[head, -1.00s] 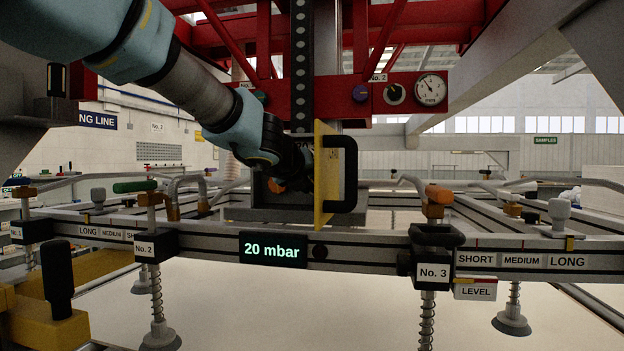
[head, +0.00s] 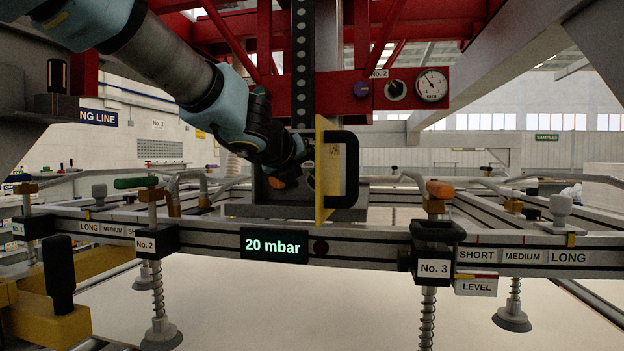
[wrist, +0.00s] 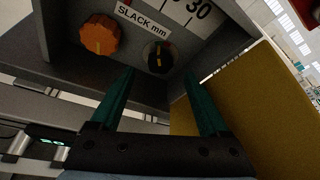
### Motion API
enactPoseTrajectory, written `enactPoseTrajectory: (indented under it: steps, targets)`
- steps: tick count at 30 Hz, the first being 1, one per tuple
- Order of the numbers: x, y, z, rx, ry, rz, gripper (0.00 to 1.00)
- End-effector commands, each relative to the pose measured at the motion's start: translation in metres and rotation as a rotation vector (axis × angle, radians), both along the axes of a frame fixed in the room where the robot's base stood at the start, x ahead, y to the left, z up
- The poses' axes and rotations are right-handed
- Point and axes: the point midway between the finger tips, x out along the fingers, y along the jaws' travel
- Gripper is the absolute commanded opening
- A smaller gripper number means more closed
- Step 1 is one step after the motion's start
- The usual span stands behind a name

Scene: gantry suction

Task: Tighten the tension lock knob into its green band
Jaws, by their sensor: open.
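In the wrist view, an orange knob (wrist: 100,35) and a smaller black knob with a yellow line (wrist: 158,57) sit on the face of a grey box (wrist: 62,22). Neither carries a readable name, so I cannot tell which is the tension lock knob. In the head view, my wrist is in front of the grey box (head: 268,200), left of a yellow plate; the fingers are hard to see.
The yellow plate (head: 327,170) with a black handle (head: 350,170) stands close right of my gripper; it also shows in the wrist view (wrist: 235,90). A SLACK mm scale (wrist: 165,14) is above the knobs. A frame rail (head: 370,242) with a 20 mbar display (head: 274,246) crosses below.

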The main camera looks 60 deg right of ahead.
Motion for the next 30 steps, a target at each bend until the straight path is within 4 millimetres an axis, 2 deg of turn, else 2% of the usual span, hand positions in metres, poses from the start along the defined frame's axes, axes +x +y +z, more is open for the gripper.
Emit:
enactPoseTrajectory:
  steps: [1, 6, 12, 30]
  targets:
    - [-0.001, 0.011, 0.006, -0.002, -0.001, 0.001, 0.79]
    - [-0.005, 0.04, 0.016, -0.001, -0.002, 0.002, 0.79]
    - [-0.008, 0.06, 0.023, 0.001, 0.0, 0.001, 0.79]
    - [-0.009, 0.063, 0.023, 0.001, 0.0, 0.001, 0.79]
